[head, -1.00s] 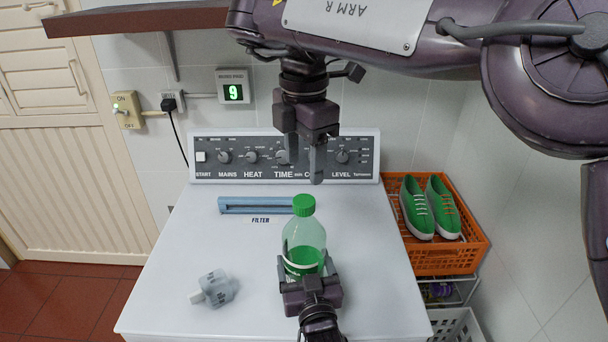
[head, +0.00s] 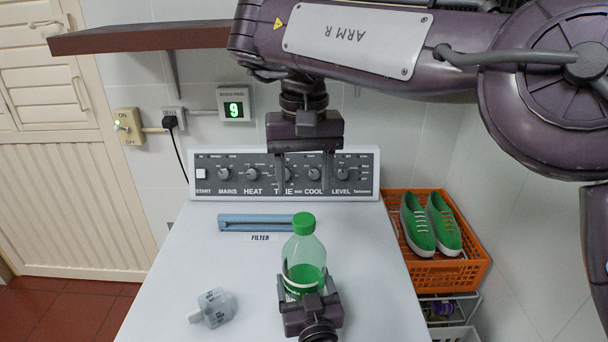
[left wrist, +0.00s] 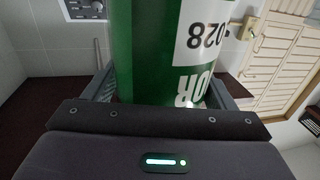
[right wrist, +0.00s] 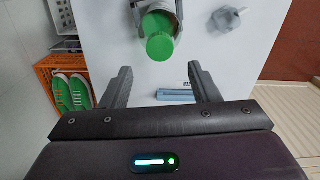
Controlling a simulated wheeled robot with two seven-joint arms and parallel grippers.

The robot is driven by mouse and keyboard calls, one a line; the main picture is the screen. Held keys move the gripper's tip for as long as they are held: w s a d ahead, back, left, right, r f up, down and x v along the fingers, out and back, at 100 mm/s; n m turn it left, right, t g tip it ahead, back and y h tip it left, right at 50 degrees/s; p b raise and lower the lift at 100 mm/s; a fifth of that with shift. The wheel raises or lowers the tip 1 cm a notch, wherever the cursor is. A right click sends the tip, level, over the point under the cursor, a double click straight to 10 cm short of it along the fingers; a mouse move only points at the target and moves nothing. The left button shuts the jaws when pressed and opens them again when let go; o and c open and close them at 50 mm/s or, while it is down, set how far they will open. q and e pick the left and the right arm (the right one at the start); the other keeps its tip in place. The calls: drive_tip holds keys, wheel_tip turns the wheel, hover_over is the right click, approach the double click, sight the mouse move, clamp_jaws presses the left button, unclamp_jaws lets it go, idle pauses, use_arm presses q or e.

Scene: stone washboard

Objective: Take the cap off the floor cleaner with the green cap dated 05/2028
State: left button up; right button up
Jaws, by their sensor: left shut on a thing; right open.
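The floor cleaner bottle (head: 304,262) is clear, with green liquid and a green cap (head: 304,222). In the left wrist view the bottle's green label (left wrist: 150,50) shows part of a date ending in "028". My right gripper (head: 306,172) is open and empty, fingers down, above and behind the cap. In the right wrist view the cap (right wrist: 160,40) lies beyond the open fingers (right wrist: 158,85), not between them.
A blue filter piece (head: 255,222) lies behind the bottle, before the control panel (head: 215,176). An orange crate (head: 450,272) with green shoes stands right. A shelf (head: 150,38) hangs upper left.

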sight(304, 219)
drive_tip(key=shift+f+m, duration=0.1)
drive_tip(key=shift+m, duration=0.5)
drive_tip(key=shift+f, duration=3.9)
drive_tip(key=shift+c, duration=0.2)
